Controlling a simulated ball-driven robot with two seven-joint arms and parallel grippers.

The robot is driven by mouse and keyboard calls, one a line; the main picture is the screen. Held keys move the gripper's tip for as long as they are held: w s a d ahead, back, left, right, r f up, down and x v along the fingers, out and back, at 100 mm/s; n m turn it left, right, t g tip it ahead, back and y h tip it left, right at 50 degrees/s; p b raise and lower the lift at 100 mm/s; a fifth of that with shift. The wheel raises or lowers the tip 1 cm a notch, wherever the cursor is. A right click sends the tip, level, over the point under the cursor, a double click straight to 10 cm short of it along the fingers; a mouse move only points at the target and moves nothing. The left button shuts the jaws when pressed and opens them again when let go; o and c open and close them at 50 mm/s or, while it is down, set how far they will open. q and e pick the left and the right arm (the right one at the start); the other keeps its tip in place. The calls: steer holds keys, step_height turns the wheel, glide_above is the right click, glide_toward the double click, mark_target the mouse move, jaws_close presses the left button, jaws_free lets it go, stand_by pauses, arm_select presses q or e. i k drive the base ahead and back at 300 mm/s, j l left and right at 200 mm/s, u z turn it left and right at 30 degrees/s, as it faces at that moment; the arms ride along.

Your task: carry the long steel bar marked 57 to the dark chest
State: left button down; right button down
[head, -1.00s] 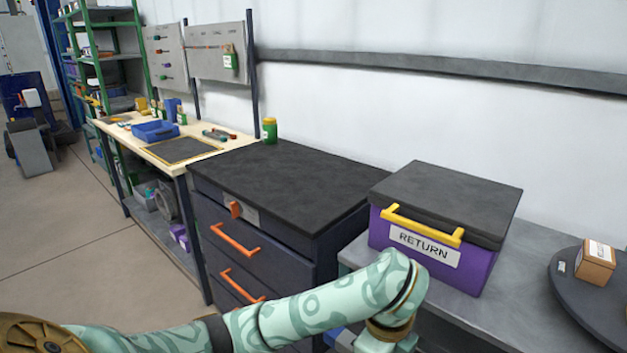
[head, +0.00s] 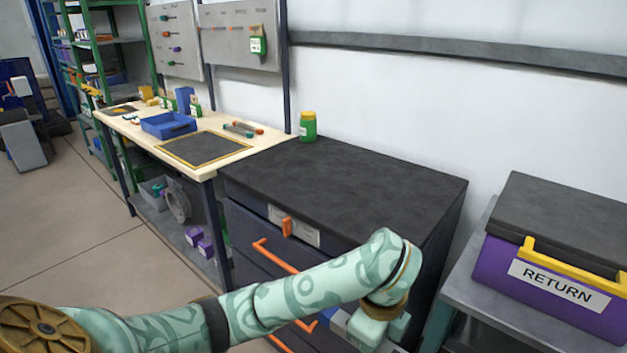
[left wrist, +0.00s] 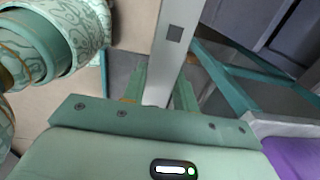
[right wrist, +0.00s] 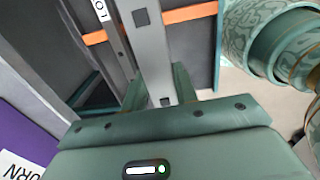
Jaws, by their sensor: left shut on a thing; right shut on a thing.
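The long steel bar (left wrist: 172,45) is gripped by my left gripper (left wrist: 160,90) in the left wrist view. The bar also runs through the jaws of my right gripper (right wrist: 158,88) in the right wrist view, where its grey face (right wrist: 147,40) has dark square marks. I cannot read a 57 on it. The dark chest (head: 340,187) stands ahead in the head view, with a black top and orange drawer handles. My left arm reaches in front of it, its hand low and partly cut off. The chest's top is bare except a green jar (head: 308,126) at its back edge.
A purple RETURN box (head: 555,255) with a dark lid and yellow handle sits on a grey table (head: 462,285) right of the chest. A wooden workbench (head: 130,130) with a blue tray (head: 168,125) stands to the left. Open floor (head: 60,215) lies at the left.

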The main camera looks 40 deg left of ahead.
mark_target(315, 189)
steer(key=j, duration=2.05)
